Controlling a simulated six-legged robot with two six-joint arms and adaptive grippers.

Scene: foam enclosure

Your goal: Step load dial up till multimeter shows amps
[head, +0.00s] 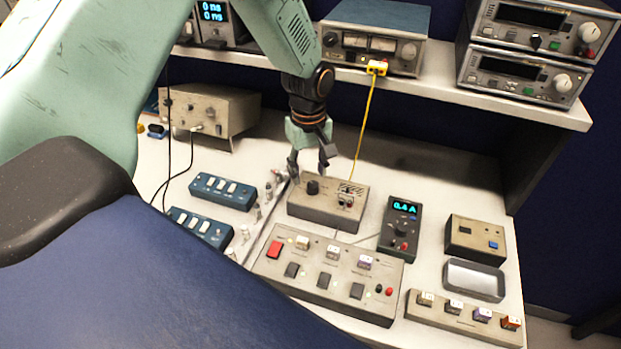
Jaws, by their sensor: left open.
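The load box (325,210) is a grey-beige box in the middle of the bench in the head view. Its black dial (313,186) stands on the left of its top, with sockets and a small grille to the right. The multimeter (399,228) is a dark handheld unit to the right of the box, and its lit display reads 0.4 A. My left gripper (309,172) points down over the box's back left, with its fingers apart close to the dial. I cannot tell whether a finger touches the dial. My right gripper is out of view.
A switch panel (325,270) lies in front of the load box. Blue switch boxes (222,190) lie to the left. A metal tray (473,280) and a small box (475,238) stand at right. A yellow cable (365,125) hangs from the shelf instrument behind my gripper.

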